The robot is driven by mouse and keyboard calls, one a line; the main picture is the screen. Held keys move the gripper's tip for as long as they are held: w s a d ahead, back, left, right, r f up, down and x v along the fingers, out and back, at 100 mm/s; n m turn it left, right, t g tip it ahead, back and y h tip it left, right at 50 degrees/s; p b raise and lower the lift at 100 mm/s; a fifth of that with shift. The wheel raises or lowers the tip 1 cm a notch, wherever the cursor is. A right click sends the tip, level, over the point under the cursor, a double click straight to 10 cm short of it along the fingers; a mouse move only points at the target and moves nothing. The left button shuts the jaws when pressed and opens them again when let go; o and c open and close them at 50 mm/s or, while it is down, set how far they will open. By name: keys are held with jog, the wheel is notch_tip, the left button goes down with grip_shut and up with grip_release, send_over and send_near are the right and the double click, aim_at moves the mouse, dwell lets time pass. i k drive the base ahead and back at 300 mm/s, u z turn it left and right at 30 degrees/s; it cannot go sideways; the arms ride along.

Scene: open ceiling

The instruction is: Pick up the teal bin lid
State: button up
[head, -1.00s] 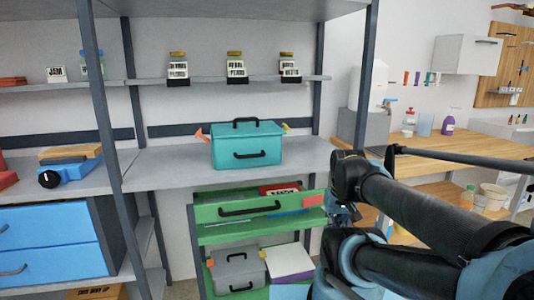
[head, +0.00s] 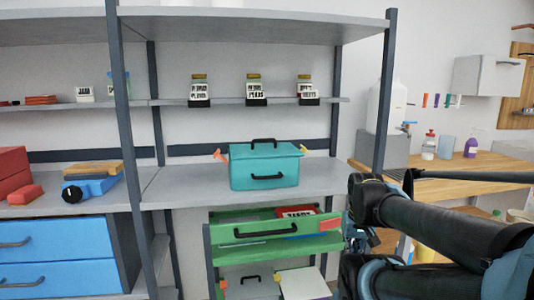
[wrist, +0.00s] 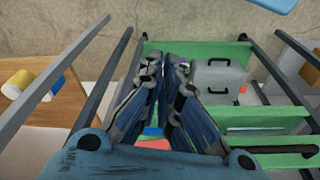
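The teal bin (head: 264,172) stands upright on the middle shelf of the grey rack in the head view. Its teal lid (head: 240,150) is on top, with a black arched handle (head: 264,142). Orange and yellow pieces stick out at the two sides under the lid's edge. My gripper (wrist: 165,62) shows in the wrist view with its blue fingers leaning together and the tips close; it looks shut and empty. It points down past the green cart, away from the bin. The teal bin is not seen in the wrist view.
A green cart (head: 222,236) stands below the shelf; a grey case (wrist: 219,80) is on it. Labelled jars (head: 256,90) stand on the shelf above the bin. A blue tool (head: 90,188) lies on the left shelf. A wooden counter (head: 480,170) is at right. Shelf space beside the bin is clear.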

aim_at(252, 151)
jog(key=u, duration=1.5)
jog(key=k, duration=1.3)
jog(key=z, duration=0.95)
jog(key=i, duration=1)
jog(key=u, duration=0.05)
